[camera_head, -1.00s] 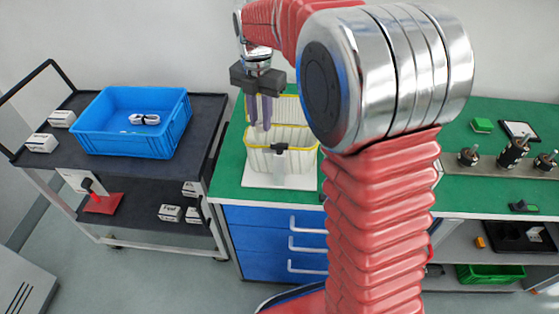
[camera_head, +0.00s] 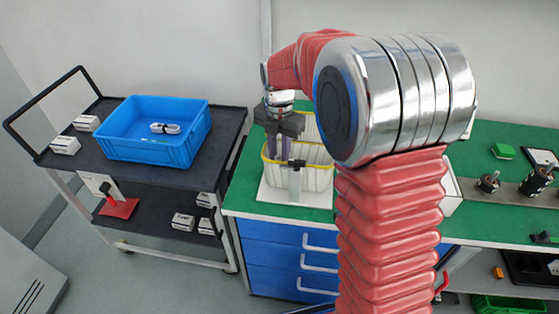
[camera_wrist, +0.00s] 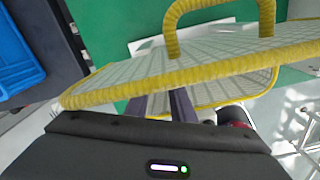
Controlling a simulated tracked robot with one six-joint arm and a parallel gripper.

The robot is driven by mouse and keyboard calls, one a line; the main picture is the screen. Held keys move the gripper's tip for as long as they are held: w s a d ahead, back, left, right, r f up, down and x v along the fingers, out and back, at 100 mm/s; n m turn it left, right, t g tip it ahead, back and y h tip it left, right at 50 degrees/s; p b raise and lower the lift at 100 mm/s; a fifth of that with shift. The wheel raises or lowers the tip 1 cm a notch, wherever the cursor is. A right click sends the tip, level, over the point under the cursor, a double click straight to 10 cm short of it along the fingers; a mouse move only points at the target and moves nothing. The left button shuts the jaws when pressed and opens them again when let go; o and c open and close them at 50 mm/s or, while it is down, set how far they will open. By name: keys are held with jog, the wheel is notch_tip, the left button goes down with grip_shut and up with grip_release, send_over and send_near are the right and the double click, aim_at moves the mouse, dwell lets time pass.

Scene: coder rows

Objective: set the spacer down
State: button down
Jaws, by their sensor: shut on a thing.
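My gripper (camera_head: 276,150) hangs over the front white, yellow-rimmed basket (camera_head: 318,178) on the green bench. Its fingers reach down inside the rim. In the wrist view, the fingers (camera_wrist: 163,105) pass behind the yellow rim (camera_wrist: 200,65), so their tips are hidden. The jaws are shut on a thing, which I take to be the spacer. I cannot make out its shape or whether it touches the basket floor.
A second yellow-rimmed basket (camera_head: 307,127) stands behind. A dark clip stand (camera_head: 296,170) is at the front basket's near side. A blue crate (camera_head: 152,150) sits on the dark cart (camera_head: 222,143) at left. Dark round parts (camera_head: 489,183) stand on the bench at right.

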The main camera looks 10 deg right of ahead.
aim_at(279, 158)
jog(key=shift+f, duration=1.4)
jog(key=shift+f, duration=0.6)
jog(key=c, duration=1.8)
grip_release()
notch_tip(279, 158, up, 13)
jog(key=shift+r, duration=0.15)
